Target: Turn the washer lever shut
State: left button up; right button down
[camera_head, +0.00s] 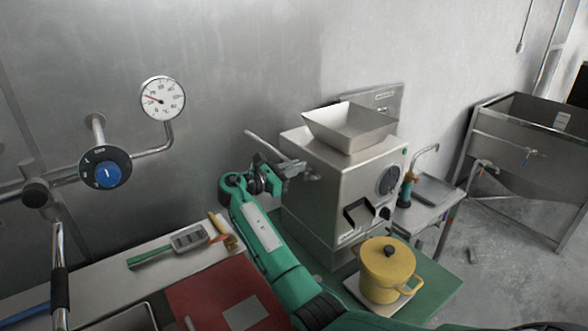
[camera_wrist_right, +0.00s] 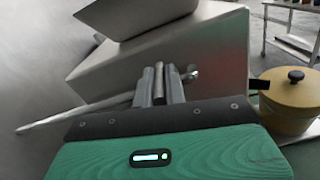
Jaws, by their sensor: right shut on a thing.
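A grey metal grinder (camera_head: 335,195) with a hopper on top stands on the green-topped surface. A long thin metal lever (camera_head: 262,144) sticks out from its left side and slants up to the left. In the right wrist view the lever (camera_wrist_right: 75,116) runs behind my fingers. My right gripper (camera_head: 291,169) reaches in from below at the grinder's left side. Its fingers (camera_wrist_right: 160,84) are shut on a short metal rod part of the lever, close to the grinder wall. The exact contact is partly hidden by the fingers. My left gripper does not show.
A yellow lidded pot (camera_head: 387,272) stands in front of the grinder. A gauge (camera_head: 162,98) and a blue-centred dial (camera_head: 108,174) sit on wall pipes at left. A green-handled tool (camera_head: 165,249) and a red board (camera_head: 222,295) lie nearby. A sink (camera_head: 530,150) is at far right.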

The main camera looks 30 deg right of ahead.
dwell(0.5)
jog(key=c, duration=1.5)
grip_release()
jog(key=shift+o, duration=0.2)
jog(key=a+b, duration=0.4)
jog(key=a, duration=0.9)
jog(key=shift+s+a, duration=0.35)
jog(key=shift+a, duration=0.05)
